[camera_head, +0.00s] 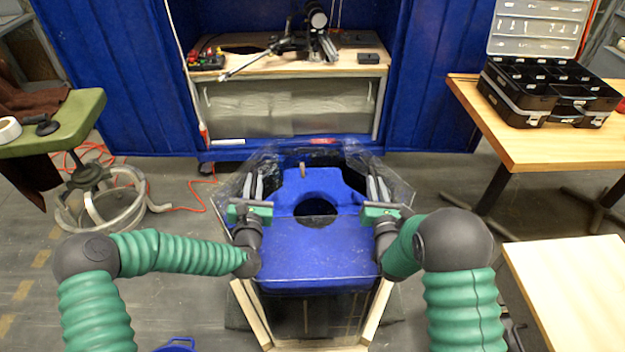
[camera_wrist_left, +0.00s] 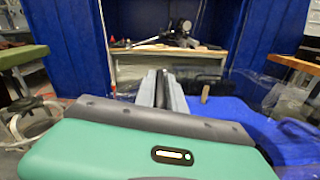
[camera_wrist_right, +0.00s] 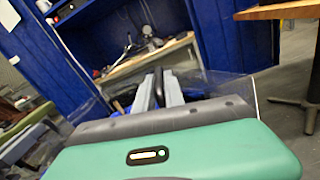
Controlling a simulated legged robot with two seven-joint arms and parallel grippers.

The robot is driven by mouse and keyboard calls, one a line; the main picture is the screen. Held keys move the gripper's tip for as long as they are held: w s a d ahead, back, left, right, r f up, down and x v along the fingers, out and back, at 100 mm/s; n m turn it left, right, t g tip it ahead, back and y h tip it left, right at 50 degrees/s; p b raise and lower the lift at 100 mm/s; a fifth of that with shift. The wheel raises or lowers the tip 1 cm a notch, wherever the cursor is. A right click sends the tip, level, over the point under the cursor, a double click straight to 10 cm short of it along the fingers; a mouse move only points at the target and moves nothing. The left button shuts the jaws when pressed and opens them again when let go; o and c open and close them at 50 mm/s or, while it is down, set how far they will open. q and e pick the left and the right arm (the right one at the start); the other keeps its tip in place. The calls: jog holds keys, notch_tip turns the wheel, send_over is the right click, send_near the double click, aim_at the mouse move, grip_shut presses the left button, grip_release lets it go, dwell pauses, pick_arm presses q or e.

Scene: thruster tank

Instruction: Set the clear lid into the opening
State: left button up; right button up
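The blue tank (camera_head: 310,245) stands in front of me, with a round dark opening (camera_head: 317,210) in its top. The clear lid (camera_head: 226,192) spreads over the far part of the tank and overhangs it left and right. Its edge also shows in the right wrist view (camera_wrist_right: 240,90). Whether it touches the tank is hard to tell. My left gripper (camera_head: 254,182) is at the lid's left side, its fingers (camera_wrist_left: 163,88) close together on it. My right gripper (camera_head: 377,188) is at the right side, its fingers close around a dark handle-like part (camera_wrist_right: 167,84).
A wooden frame (camera_head: 250,312) surrounds the tank's lower part. A blue cabinet with a workbench (camera_head: 290,70) stands behind. A green-topped stool (camera_head: 60,125) is at left. A wooden table with a black case (camera_head: 535,95) and a pale table (camera_head: 575,290) are at right.

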pick_arm(q)
jog(key=shift+o, duration=1.3)
jog(key=shift+s+d, duration=0.1)
jog(key=shift+d, duration=0.2)
pick_arm(e)
jog(key=shift+o, duration=1.2)
jog(key=shift+a+r, duration=0.2)
jog(key=shift+a, duration=0.1)
pick_arm(q)
jog(key=shift+o, duration=1.1)
jog(key=shift+a, duration=0.1)
pick_arm(e)
jog(key=shift+o, duration=1)
jog(key=shift+s, duration=0.1)
jog(key=shift+d+f, duration=0.1)
jog(key=shift+d, duration=0.1)
pick_arm(q)
jog(key=shift+a, duration=0.1)
